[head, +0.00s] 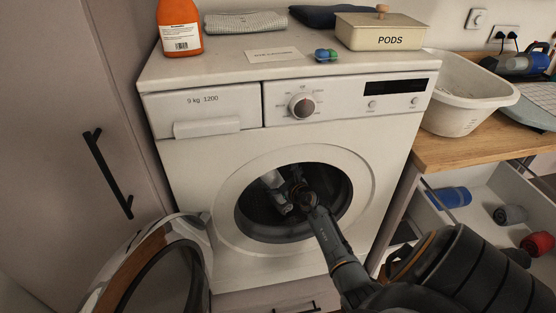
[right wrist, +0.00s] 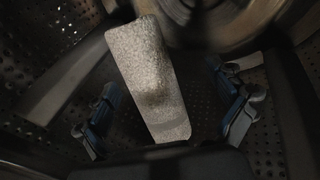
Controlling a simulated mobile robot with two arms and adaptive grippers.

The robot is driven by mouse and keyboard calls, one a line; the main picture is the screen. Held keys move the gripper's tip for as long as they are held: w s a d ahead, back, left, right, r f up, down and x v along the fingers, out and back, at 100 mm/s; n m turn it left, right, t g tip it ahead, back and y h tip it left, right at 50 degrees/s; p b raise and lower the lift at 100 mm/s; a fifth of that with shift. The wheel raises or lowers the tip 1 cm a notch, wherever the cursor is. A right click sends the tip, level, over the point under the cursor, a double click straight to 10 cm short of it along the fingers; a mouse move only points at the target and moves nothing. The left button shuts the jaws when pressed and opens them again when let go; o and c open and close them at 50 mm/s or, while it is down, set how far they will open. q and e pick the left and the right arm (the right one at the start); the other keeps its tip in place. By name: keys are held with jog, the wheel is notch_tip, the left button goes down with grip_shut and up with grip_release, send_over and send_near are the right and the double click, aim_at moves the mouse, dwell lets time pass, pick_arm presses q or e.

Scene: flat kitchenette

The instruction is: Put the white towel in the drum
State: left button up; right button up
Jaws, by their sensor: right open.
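The washing machine's drum (head: 335,195) is open at the front, with its round door (head: 165,270) swung out to the left. My right gripper (right wrist: 165,112) is inside the drum, and its fingers stand apart, open. The white towel (right wrist: 150,75), a pale, speckled, elongated piece, lies in the drum in front of and between the fingers in the right wrist view. I cannot tell whether a finger touches it. In the head view a pale shape shows in the opening beside the gripper, partly hidden. My left gripper is not in view.
The door opening's rim (head: 225,205) surrounds my right arm. On the machine's top stand an orange bottle (head: 180,28), a PODS box (head: 380,33), a pod (head: 327,55) and a folded grey cloth (head: 245,22). To the right are a white basin (head: 465,95) and an open drawer with rolled cloths (head: 510,214).

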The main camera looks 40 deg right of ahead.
jog(key=v, duration=1.2)
